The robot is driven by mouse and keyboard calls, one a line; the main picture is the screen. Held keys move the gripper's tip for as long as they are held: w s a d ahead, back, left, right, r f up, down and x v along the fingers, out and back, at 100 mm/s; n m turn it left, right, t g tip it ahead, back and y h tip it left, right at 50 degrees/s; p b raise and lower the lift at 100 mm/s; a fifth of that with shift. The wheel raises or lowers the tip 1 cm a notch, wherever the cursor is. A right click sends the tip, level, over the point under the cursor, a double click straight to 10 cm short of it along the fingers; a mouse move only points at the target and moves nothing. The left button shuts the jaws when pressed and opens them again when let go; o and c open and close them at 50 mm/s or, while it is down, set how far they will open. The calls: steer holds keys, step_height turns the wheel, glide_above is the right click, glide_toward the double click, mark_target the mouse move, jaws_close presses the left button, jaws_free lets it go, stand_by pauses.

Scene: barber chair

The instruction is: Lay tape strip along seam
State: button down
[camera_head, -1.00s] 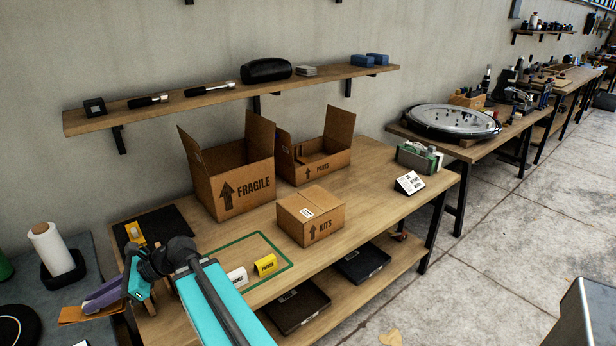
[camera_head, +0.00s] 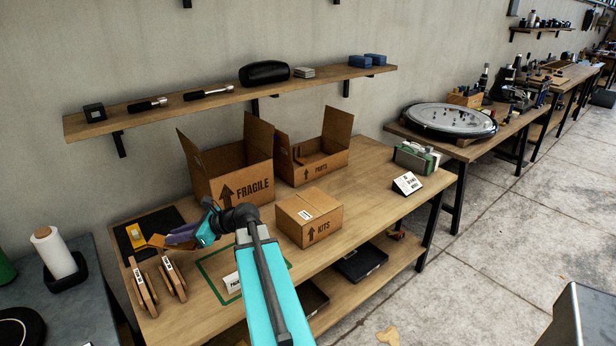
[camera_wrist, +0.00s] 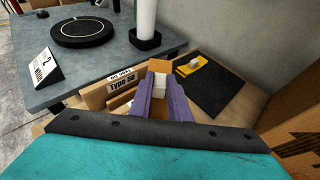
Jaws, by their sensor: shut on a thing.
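My gripper (camera_head: 178,237) has purple fingers and is over the left end of the wooden bench. It is shut on an orange-brown strip (camera_head: 156,241). In the wrist view the strip (camera_wrist: 159,66) sticks out past the fingertips (camera_wrist: 160,97), with a white block (camera_wrist: 158,82) on it between the fingers. The strip is near the dark mat (camera_head: 148,227); I cannot tell its height. A closed KITS carton (camera_head: 318,231) stands to the right of my gripper, with a white label on top. A seam on its top is too small to make out.
An open FRAGILE carton (camera_head: 240,191) and an open PARTS carton (camera_head: 330,160) stand behind. Wooden-looking holders (camera_head: 142,290) are at the bench's left front. A green-grey device (camera_head: 416,158) is at the right. A green outline (camera_head: 215,285) marks the bench front.

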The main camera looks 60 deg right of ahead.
steer(key=s+d+r+m+t+h+p, duration=0.15)
steer(key=s+d, duration=0.25)
steer(key=d, duration=0.7)
steer(key=s+d+r+m+h+p, duration=0.1)
steer(key=s+d+m+h, duration=0.2)
steer(key=d, duration=0.8)
step_height(320, 180, up, 3)
steer(key=m+h+p, duration=0.2)
steer(key=m+h, duration=0.3)
steer(key=h, duration=0.1)
glide_above(313, 207)
steer(key=shift+f+n+g, duration=0.15)
steer(key=shift+n+g, duration=0.1)
steer(key=shift+g, duration=0.1)
steer(key=shift+f, duration=0.25)
steer(key=shift+f+b, duration=2.05)
steer(key=shift+f, duration=0.2)
steer(key=shift+f+b, duration=0.5)
steer(key=shift+f, duration=0.8)
steer(key=c, duration=1.6)
jaws_free()
